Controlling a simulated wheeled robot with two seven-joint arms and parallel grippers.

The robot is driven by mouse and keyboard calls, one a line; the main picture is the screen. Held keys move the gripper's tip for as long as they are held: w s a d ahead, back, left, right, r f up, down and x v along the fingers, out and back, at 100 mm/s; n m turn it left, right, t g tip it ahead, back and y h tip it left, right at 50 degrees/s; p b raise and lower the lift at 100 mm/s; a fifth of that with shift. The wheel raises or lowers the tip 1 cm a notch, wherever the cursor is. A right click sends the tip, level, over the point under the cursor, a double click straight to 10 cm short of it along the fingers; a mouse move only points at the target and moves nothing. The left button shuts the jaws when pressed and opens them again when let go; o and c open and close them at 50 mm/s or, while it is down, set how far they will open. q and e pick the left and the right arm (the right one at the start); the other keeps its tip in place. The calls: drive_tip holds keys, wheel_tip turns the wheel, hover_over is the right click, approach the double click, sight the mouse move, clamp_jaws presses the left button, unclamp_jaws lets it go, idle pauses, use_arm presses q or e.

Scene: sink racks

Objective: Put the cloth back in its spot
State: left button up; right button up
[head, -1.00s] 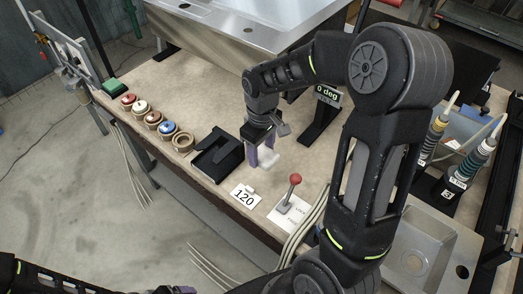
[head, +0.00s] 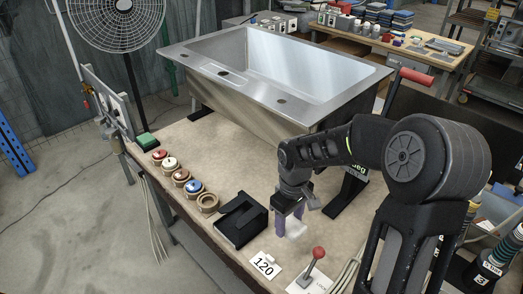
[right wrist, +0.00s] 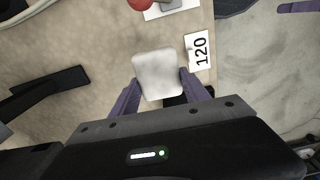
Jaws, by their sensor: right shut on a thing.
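My right gripper (head: 290,224) is shut on a small white cloth (head: 297,230), low over the beige worktop. The cloth sits between the purple fingers, and its pale face shows in the right wrist view (right wrist: 158,72). I cannot tell whether it touches the worktop. A black open holder (head: 240,222) stands on the worktop just left of the gripper, apart from the cloth. My left gripper is not in view.
A white card reading 120 (head: 264,266) and a red-knobbed lever (head: 317,254) stand near the front edge. Several capped round pots (head: 180,176) line the left edge. A steel sink (head: 270,75) stands behind. Bare worktop (head: 232,160) lies between.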

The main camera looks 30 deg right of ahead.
drive_tip(key=shift+d+f+b, duration=0.2)
drive_tip(key=shift+f+b, duration=0.05)
drive_tip(key=shift+b, duration=0.05)
drive_tip(key=shift+w+a+r, duration=0.1)
drive_tip(key=shift+w, duration=0.1)
drive_tip(key=shift+w+a+r, duration=0.35)
drive_tip(key=shift+a+r, duration=0.2)
drive_tip(key=shift+a, duration=0.1)
drive_tip(key=shift+s, duration=0.1)
drive_tip(key=shift+f, duration=3.15)
